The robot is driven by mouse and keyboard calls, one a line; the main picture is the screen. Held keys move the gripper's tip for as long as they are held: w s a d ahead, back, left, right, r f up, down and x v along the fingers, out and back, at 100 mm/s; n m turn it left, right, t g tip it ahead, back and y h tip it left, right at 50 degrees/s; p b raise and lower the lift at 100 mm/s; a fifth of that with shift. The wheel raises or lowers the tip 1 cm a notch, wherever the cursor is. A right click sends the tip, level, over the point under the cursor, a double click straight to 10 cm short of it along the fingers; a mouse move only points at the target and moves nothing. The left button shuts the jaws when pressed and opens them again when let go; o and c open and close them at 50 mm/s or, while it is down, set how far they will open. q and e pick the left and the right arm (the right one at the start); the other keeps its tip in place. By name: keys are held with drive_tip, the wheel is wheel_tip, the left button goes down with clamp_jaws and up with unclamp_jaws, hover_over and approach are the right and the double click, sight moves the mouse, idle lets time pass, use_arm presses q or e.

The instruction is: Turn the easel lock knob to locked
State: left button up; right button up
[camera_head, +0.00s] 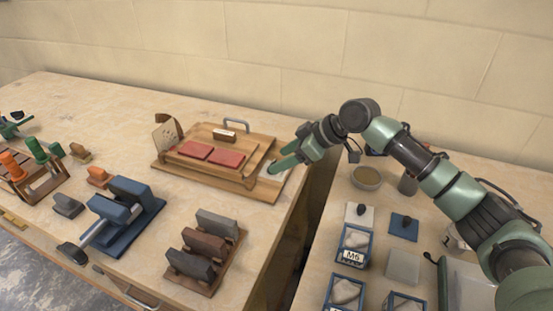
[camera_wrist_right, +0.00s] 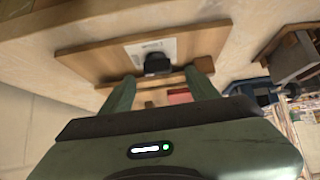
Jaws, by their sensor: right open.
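In the right wrist view the board (camera_wrist_right: 95,62) carries a pale label plate (camera_wrist_right: 150,47) and a dark knob (camera_wrist_right: 157,64). My right gripper (camera_head: 276,168) is over the board's right end. In its wrist view the two green fingers (camera_wrist_right: 160,74) are apart, with the knob between and just beyond their tips; I cannot tell whether they touch it. The knob is hidden in the head view. Its pointing direction is unclear. My left gripper is not in view.
A grey handle (camera_head: 236,124) stands at the board's back. A blue tool (camera_head: 128,205) and a rack of several dark blocks (camera_head: 205,250) are nearer on this table. A gap separates it from the right-hand table, which holds a bowl (camera_head: 367,178) and blue-framed boxes (camera_head: 354,246).

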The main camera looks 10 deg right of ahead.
drive_tip(key=x, duration=0.2)
drive_tip(key=shift+w+f, duration=0.2)
drive_tip(key=shift+w+a+f, duration=0.15)
drive_tip(key=shift+a+f, duration=0.05)
drive_tip(key=shift+f, duration=0.05)
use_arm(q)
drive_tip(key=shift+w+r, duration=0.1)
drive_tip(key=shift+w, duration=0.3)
